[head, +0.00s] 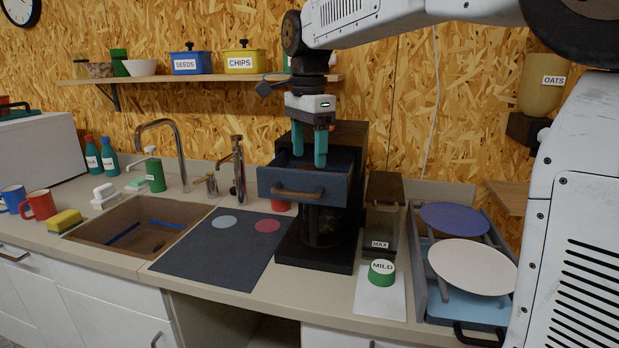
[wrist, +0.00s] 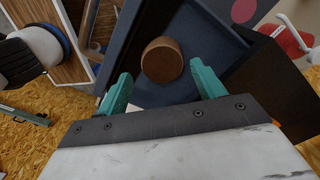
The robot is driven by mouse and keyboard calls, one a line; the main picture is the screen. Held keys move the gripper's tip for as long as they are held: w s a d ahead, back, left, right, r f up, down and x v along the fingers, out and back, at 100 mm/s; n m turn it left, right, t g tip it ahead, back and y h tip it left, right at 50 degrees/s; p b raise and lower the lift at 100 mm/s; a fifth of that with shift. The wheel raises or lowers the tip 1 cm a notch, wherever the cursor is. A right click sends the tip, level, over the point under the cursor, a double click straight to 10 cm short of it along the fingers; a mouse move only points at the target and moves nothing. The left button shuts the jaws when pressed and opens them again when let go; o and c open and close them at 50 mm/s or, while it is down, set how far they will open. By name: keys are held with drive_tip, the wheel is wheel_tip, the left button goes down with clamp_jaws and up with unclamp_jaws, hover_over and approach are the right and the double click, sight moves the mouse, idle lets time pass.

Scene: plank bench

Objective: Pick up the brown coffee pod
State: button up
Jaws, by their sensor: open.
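The brown coffee pod (wrist: 162,60) shows in the wrist view as a round brown disc inside a dark blue drawer (wrist: 195,35). In the head view the drawer (head: 308,184) is pulled out of the coffee machine (head: 345,140), and its front wall hides the pod. My gripper (head: 309,160) points down over the drawer, its teal fingertips near the drawer's top. In the wrist view my gripper (wrist: 160,85) is open and empty, with the pod beyond and between its fingertips. I cannot tell how far the tips are above the pod.
A clear tank marked MAX (head: 381,220) stands beside the machine. A dish rack (head: 419,290) with plates is at the right. A dark mat (head: 190,255) and sink (head: 130,228) lie left.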

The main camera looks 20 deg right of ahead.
sight(310, 169)
drive_tip(key=f, duration=0.5)
drive_tip(key=shift+w+d, duration=0.15)
drive_tip(key=shift+d, duration=0.05)
drive_tip(key=c, duration=0.7)
drive_tip(key=shift+c, duration=0.2)
drive_tip(key=shift+r, duration=0.1)
